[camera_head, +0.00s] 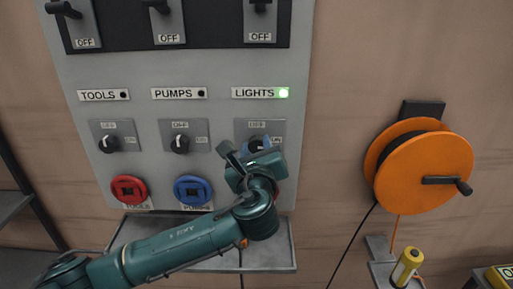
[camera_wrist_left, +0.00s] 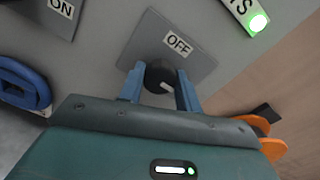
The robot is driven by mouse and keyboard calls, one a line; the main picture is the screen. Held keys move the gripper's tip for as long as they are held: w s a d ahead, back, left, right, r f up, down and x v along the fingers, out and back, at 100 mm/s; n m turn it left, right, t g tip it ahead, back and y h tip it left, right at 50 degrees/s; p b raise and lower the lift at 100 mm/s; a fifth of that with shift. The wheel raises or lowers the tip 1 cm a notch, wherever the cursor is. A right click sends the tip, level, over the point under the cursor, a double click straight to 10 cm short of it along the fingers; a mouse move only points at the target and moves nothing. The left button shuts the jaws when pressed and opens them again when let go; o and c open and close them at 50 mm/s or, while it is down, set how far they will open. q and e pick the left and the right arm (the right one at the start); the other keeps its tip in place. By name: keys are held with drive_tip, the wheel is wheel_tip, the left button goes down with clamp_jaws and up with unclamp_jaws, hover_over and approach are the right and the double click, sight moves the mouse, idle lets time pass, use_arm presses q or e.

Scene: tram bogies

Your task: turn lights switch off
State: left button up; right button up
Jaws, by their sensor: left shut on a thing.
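The lights switch is a black rotary knob (camera_wrist_left: 160,77) on a grey plate marked OFF and ON, under the LIGHTS label (camera_head: 253,93). The green lamp (camera_head: 283,93) beside that label is lit. My left gripper (camera_head: 256,148) is at this knob, its blue fingers on either side of it and shut on it; the left wrist view shows the fingers (camera_wrist_left: 160,88) too. The gripper hides most of the knob in the head view. My right gripper is not in view.
The tools knob (camera_head: 110,144) and pumps knob (camera_head: 180,144) sit to the left, with dark lamps. Below are a red socket (camera_head: 129,190) and a blue socket (camera_head: 193,190). An orange cable reel (camera_head: 410,175) hangs on the wall to the right.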

use_arm(q)
drive_tip(key=shift+c, duration=1.1)
drive_tip(key=n+b, duration=0.1)
drive_tip(key=n, duration=0.2)
drive_tip(key=shift+f+n, duration=0.15)
drive_tip(key=shift+n, duration=0.25)
drive_tip(key=n+b, duration=0.1)
drive_tip(key=n, duration=0.4)
drive_tip(key=n+b, duration=0.1)
drive_tip(key=n, duration=0.4)
drive_tip(key=shift+n+b, duration=0.75)
drive_tip(key=shift+n, duration=1.35)
drive_tip(key=o, duration=1)
drive_tip(key=shift+c, duration=0.2)
